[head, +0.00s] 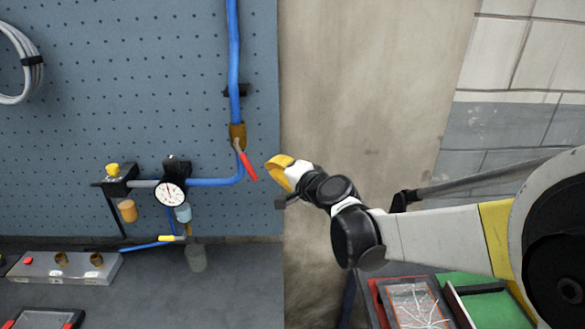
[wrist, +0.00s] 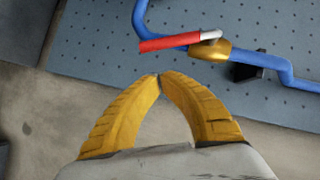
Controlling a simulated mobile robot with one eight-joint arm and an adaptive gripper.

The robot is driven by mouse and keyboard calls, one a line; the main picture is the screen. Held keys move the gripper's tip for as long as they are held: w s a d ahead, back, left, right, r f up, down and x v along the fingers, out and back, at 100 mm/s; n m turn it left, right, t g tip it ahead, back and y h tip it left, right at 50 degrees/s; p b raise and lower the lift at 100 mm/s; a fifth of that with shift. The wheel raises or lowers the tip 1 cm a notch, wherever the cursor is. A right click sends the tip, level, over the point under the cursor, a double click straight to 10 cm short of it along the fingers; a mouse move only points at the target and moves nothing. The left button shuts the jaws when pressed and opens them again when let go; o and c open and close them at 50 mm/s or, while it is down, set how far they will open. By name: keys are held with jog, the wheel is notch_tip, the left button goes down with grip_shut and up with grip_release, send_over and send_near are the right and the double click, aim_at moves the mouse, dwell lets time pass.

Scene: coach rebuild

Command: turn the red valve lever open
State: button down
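The red valve lever (head: 247,165) slants down and to the right from the brass valve (head: 237,131) on the blue pipe, in front of the pegboard. In the wrist view the red lever (wrist: 170,43) points left from its pale metal root, beside the brass valve body (wrist: 210,51). My gripper (head: 270,163) is just right of the lever in the head view, with a small gap between them. In the wrist view the yellow fingertips of my gripper (wrist: 159,77) meet, with nothing between them. They are apart from the lever.
The blue pipe (head: 214,182) bends left to a pressure gauge (head: 170,193) and a yellow-knobbed fitting (head: 113,170). A dark bracket (head: 235,91) holds the pipe above the valve. A metal block (head: 66,268) lies on the bench (head: 150,290). Bare wall (head: 350,80) is right of the pegboard.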

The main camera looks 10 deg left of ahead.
aim_at(247, 160)
jog(key=shift+s+a+f, duration=0.1)
jog(key=shift+a+f, duration=0.2)
jog(key=shift+a, duration=0.45)
jog(key=shift+s+a+f, duration=0.1)
jog(key=shift+a+f, duration=0.15)
jog(key=shift+a, duration=0.45)
jog(key=shift+m+y, duration=0.6)
jog(key=shift+m, duration=0.3)
jog(key=a+b, duration=0.1)
jog(key=a+f+b, duration=0.1)
jog(key=b, duration=0.1)
jog(key=a+f+b, duration=0.1)
jog(key=b, duration=0.1)
jog(key=shift+s+a, duration=0.25)
jog(key=shift+s, duration=0.15)
